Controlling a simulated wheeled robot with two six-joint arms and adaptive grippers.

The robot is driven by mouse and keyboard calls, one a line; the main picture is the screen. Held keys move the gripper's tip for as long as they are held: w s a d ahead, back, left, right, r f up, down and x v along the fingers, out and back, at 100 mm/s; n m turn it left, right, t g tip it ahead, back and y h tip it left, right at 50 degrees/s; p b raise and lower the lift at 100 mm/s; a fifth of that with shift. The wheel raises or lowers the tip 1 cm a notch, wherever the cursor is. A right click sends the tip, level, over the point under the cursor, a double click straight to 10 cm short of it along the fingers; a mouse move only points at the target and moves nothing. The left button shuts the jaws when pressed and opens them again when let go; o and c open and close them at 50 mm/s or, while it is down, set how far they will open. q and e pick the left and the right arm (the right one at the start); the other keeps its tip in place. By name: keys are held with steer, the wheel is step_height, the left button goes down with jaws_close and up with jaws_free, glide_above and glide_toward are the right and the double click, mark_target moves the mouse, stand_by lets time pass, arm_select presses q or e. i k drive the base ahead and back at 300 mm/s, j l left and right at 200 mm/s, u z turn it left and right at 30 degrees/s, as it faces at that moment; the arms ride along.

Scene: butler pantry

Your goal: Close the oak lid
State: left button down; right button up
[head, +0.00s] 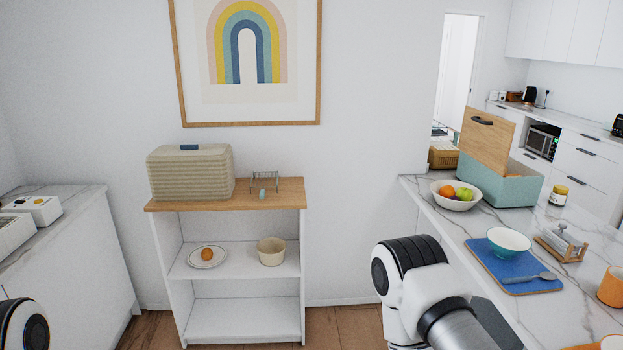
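The oak lid (487,141) stands raised and open on the teal box (497,184) at the far part of the marble counter on the right. It has a dark handle (482,120) near its top edge. The box's inside is mostly hidden from here. Links of my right arm show at the lower right, in front of the counter, well apart from the lid. Part of my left arm shows at the lower left corner. Neither gripper is in view.
A fruit bowl (453,203) stands just left of the teal box, and a jar (559,195) to its right. A blue mat (508,275) with a teal bowl (508,241) and a butter dish (562,240) are nearer on the marble counter (461,231). A low shelf (228,330) stands at the wall.

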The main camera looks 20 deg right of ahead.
mark_target(488, 138)
steer(key=i+z, duration=0.45)
steer(key=i+j+z, duration=0.15)
steer(key=i+z, duration=0.15)
steer(key=z, duration=0.2)
steer(key=i+j+z, duration=0.3)
steer(key=z, duration=0.15)
steer(key=i+j+z, duration=0.35)
steer(key=z, duration=0.15)
steer(key=j, duration=0.1)
